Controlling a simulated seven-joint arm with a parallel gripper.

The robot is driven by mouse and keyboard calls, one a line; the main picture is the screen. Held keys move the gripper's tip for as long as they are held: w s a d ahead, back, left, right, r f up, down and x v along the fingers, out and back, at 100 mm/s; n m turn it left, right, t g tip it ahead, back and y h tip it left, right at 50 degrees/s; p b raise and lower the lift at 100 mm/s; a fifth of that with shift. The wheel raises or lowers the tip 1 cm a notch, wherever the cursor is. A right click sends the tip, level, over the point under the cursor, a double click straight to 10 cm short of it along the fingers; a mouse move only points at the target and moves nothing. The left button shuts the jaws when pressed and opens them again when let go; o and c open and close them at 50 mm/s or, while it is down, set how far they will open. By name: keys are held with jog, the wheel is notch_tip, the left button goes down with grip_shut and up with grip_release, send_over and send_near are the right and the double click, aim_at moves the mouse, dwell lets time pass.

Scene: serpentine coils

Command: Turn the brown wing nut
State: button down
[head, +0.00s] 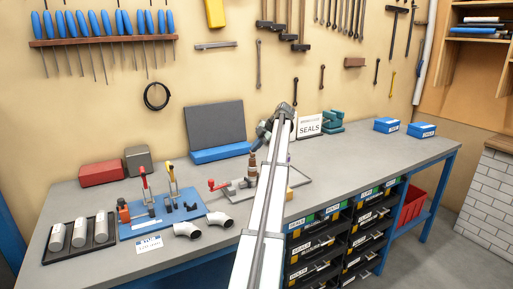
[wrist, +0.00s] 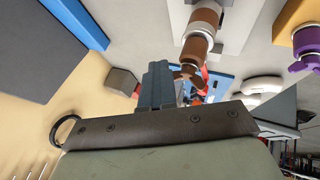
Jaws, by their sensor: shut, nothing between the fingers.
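The brown wing nut (wrist: 187,73) is on the end of a brown and metal fitting (wrist: 196,46) in the wrist view, beside my fingertips. In the head view the brown fitting (head: 252,164) stands upright on the bench fixture, just below my gripper (head: 256,149). My gripper (wrist: 158,68) is shut, with its grey-blue fingers together and nothing between them. The fingers look close to the wing nut, on its left in the wrist view. I cannot tell whether they touch it. My arm hides part of the fixture in the head view.
A purple wing nut (wrist: 308,42) sits on another fitting at the right of the wrist view. A red-handled valve (head: 218,185) stands left of the brown fitting. A blue fixture board (head: 165,219) and white pipe elbows (head: 188,230) lie further left. The bench's right side is mostly clear.

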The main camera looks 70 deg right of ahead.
jog(key=shift+w+a, duration=0.3)
jog(key=shift+a, duration=0.35)
jog(key=s+d+r, duration=0.4)
jog(key=d+r, duration=0.4)
jog(key=d, duration=0.2)
jog(key=shift+s, duration=0.1)
